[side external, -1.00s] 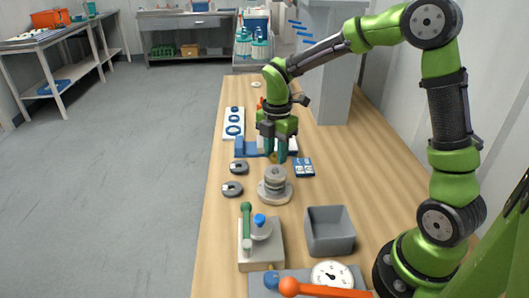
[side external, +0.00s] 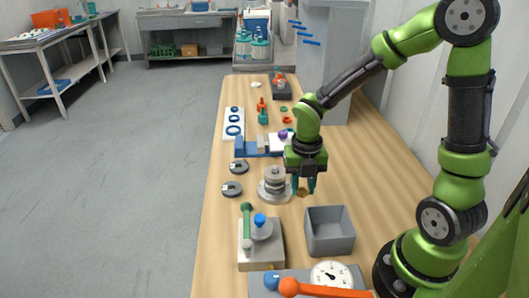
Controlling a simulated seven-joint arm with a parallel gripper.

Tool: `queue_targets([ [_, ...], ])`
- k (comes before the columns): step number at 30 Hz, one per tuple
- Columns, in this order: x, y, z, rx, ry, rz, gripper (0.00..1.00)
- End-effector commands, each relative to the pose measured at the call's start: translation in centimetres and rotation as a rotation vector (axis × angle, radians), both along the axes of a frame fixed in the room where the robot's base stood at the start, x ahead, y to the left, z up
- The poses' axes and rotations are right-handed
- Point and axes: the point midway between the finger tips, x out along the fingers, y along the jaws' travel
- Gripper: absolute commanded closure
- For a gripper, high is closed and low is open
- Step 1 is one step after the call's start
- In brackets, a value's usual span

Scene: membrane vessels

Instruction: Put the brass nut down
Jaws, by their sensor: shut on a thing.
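The brass nut (side external: 303,193) is a small gold-brown piece held low between my fingertips. My gripper (side external: 304,187) points straight down with its dark teal fingers shut on the nut. It is just right of the grey metal vessel (side external: 273,184) with its round flange, and behind the open grey bin (side external: 345,241). The nut is close above the wooden table, but I cannot tell whether it touches it. The fingers partly cover the nut.
Two dark round parts (side external: 232,189) lie left of the vessel. In front stand a green-handled fixture (side external: 260,248) and a gauge (side external: 332,275) with an orange lever. A white strip with blue rings (side external: 234,124) and a blue fixture (side external: 247,147) are farther back. Bare table (side external: 350,178) lies right of my gripper.

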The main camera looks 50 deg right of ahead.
Motion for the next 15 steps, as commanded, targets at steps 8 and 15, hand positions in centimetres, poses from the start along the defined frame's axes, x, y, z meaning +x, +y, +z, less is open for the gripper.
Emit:
queue_targets([
  [8,-0.1,0.1,-3.3,0.001,0.004,-0.001,1.0],
  [15,0.0,0.1,-6.3,0.001,0.002,-0.002,1.0],
])
